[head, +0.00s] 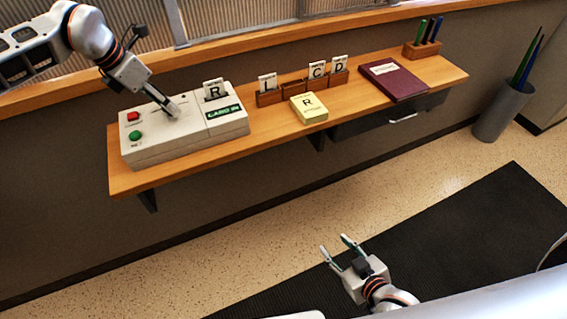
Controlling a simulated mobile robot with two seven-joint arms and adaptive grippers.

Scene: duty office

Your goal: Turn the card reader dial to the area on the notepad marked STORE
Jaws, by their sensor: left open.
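The card reader (160,148) is a pale box at the left end of the wooden shelf. It has a red button (133,116), a green button (135,135) and a green "CARD IN" label (223,112). A card with a large R (214,90) stands in its slot. My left gripper (169,108) points down at the reader's top, its fingertips open at the dial area. The dial is mostly hidden there, so its setting cannot be read. The yellow notepad (309,109) shows a large R; its smaller print is unreadable. My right gripper (335,248) is open and empty above the floor.
Wooden holders (268,98) carry cards L (268,82), C (317,70) and D (338,64); one holder (293,87) is empty. A maroon book (396,82) and a pen block (422,49) are at right. A bin (501,112) stands on the floor.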

